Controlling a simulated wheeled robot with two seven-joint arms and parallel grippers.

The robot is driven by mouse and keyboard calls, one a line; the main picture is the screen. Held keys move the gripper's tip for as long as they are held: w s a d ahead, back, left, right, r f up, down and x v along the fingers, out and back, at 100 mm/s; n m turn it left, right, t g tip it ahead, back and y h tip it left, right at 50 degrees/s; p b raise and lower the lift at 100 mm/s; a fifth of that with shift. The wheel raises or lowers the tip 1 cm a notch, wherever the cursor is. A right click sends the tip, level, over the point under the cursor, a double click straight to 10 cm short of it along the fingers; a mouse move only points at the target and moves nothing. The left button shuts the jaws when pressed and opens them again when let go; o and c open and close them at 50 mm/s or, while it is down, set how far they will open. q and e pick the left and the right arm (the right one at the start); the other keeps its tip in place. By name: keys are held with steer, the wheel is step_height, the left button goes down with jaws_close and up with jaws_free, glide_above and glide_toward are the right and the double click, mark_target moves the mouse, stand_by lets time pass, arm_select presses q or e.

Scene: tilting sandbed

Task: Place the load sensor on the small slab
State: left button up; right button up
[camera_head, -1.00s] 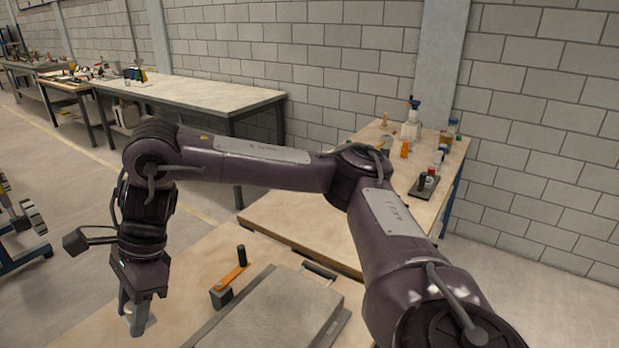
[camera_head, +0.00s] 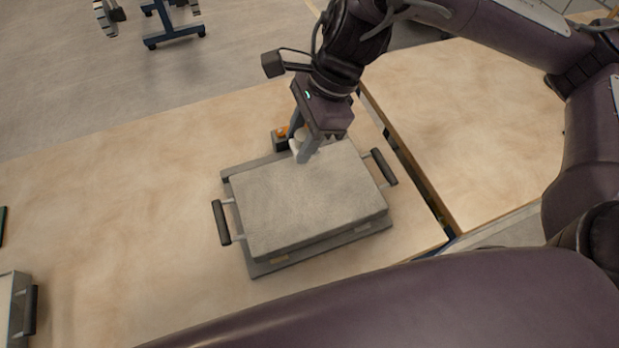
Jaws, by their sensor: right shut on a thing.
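A grey, flat-topped slab (camera_head: 305,202) lies on a thin grey base plate (camera_head: 262,268) in the middle of the bench, with a dark handle at its left and right sides. My right gripper (camera_head: 304,152) points down at the slab's far edge. It is shut on a small whitish piece (camera_head: 297,143), which seems to be the load sensor and is mostly hidden by the fingers. I cannot tell whether the piece touches the slab. My left gripper is not in view.
An orange and black device (camera_head: 281,136) sits just behind the slab, close to my right gripper. A grey case with a dark handle (camera_head: 30,310) is cut off at the lower left. A second wooden table (camera_head: 470,120) stands at the right across a gap.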

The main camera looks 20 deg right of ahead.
steer(key=b, duration=0.1)
glide_above(298, 194)
steer(key=d, duration=0.1)
steer(key=f, duration=1.1)
steer(key=shift+d+f, duration=0.2)
steer(key=shift+f, duration=0.1)
step_height(298, 194, down, 3)
steer(key=shift+f+b, duration=0.2)
steer(key=shift+b, duration=0.15)
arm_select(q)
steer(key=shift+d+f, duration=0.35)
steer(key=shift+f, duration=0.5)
arm_select(e)
steer(key=shift+f, duration=0.1)
steer(key=o, duration=1.1)
steer(key=shift+c, duration=0.2)
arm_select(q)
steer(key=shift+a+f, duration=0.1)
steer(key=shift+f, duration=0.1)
